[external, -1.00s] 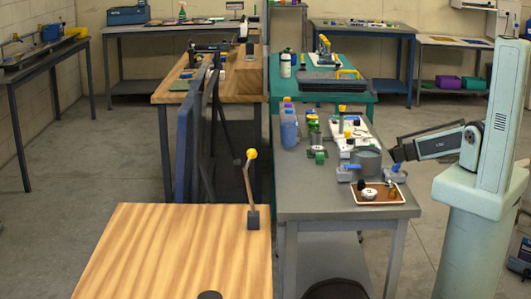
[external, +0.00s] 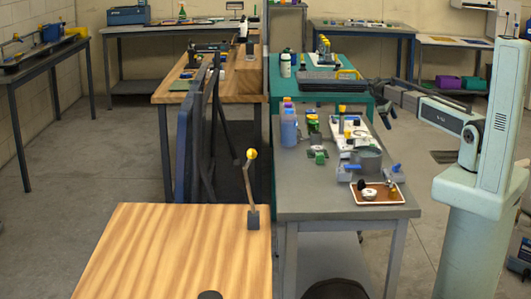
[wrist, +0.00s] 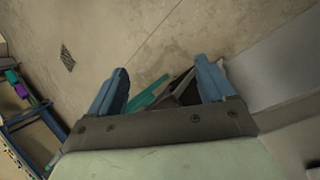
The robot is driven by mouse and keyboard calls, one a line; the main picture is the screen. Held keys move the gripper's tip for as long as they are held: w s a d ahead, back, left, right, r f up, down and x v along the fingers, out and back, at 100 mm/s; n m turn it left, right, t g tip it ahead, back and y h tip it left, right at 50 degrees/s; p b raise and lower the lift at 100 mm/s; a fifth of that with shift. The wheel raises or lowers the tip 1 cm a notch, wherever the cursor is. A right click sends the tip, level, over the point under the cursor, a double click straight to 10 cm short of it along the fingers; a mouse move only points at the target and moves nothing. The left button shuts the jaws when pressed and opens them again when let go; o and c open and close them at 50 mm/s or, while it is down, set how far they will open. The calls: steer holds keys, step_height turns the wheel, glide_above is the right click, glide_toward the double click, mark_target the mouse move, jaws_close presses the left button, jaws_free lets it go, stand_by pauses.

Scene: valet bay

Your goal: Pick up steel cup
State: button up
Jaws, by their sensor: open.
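A plain grey metal-looking cylinder (external: 368,159), which may be the steel cup, stands upright on the grey table, right of its middle. I cannot be sure that it is the cup. My gripper is open and empty in the wrist view (wrist: 162,78), with two blue fingers wide apart. It points at the floor, with a dark angular thing and a teal strip behind the fingers. The cylinder does not show in the wrist view. In the external view my arm reaches back and left, beyond the cylinder and apart from it; the fingertips are hard to make out.

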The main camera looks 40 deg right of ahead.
steer(key=w+a+r+n+t, duration=0.25)
steer(key=w+a+r, duration=0.35)
steer(key=a+r, duration=0.35)
step_height(320, 180, up, 7)
steer(key=n+y, duration=0.5)
steer(key=n, duration=0.9)
glide_above(316, 133)
steer(key=f, duration=0.7)
steer(key=shift+d+f, duration=0.4)
steer(key=shift+w+a+f, duration=0.1)
steer(key=shift+f, duration=1.35)
steer(key=shift+w+a+f, duration=0.1)
steer(key=shift+f, duration=1.3)
steer(key=shift+c, duration=0.2)
steer(key=c, duration=1.1)
